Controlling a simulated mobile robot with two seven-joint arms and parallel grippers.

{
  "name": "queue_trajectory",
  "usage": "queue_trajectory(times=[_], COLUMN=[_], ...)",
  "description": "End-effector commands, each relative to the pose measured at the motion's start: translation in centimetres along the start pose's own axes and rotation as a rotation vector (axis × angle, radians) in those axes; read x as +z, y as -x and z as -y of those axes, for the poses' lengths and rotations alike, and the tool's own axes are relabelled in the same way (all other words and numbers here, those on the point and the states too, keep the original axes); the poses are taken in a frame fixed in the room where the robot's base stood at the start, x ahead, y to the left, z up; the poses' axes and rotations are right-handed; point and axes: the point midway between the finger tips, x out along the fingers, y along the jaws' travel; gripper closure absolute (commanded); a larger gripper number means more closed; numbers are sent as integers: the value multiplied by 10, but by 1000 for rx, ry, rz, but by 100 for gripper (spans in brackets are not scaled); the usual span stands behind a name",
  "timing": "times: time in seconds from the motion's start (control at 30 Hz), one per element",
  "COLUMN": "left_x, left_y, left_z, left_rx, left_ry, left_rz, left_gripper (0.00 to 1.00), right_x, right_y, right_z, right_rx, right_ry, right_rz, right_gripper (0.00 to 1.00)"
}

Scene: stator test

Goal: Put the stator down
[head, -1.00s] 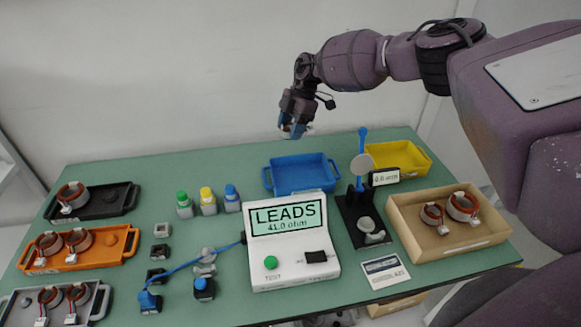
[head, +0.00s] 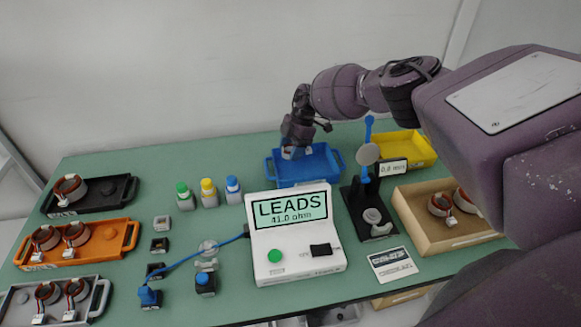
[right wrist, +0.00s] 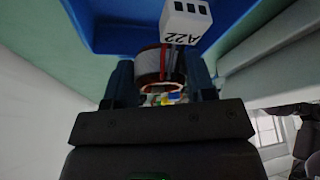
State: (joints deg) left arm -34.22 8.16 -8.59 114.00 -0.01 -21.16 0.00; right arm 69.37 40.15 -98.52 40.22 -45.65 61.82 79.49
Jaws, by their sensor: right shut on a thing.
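My right gripper (head: 296,150) is over the back left part of the blue tray (head: 328,167). In the right wrist view its fingers (right wrist: 160,80) are shut on a stator (right wrist: 150,63) with a reddish-brown winding. A white connector block marked A22 (right wrist: 186,22) hangs from the stator by dark and red leads. The blue tray also shows behind the stator in the wrist view (right wrist: 105,28). In the head view the stator is mostly hidden by the gripper. I cannot tell whether it touches the tray floor. My left gripper is not in view.
A yellow bin (head: 412,150) and a black stand with a blue post (head: 368,215) are right of the tray. The white tester (head: 293,240) reading LEADS is in front. A cardboard box (head: 425,228) holds stators. Black (head: 108,200), orange (head: 110,245) and grey trays are at left.

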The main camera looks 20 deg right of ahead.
Motion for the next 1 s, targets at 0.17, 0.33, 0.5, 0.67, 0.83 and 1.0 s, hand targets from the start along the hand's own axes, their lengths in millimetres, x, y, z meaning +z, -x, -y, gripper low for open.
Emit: queue_trajectory(times=[0.17,0.33,0.5,0.67,0.83,1.0], left_x=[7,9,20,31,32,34], left_y=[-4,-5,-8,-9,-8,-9], left_z=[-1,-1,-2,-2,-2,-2], left_rx=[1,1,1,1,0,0], left_ry=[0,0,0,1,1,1], left_rz=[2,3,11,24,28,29], left_gripper=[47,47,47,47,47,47], right_x=[8,11,20,26,25,26], right_y=[-20,-26,-49,-62,-60,-63], right_z=[0,0,0,0,-1,0], right_rx=[0,1,-2,0,1,1], right_ry=[0,0,-2,0,1,1], right_rz=[1,0,0,0,0,0], right_gripper=[81,81,81,81,81,81])
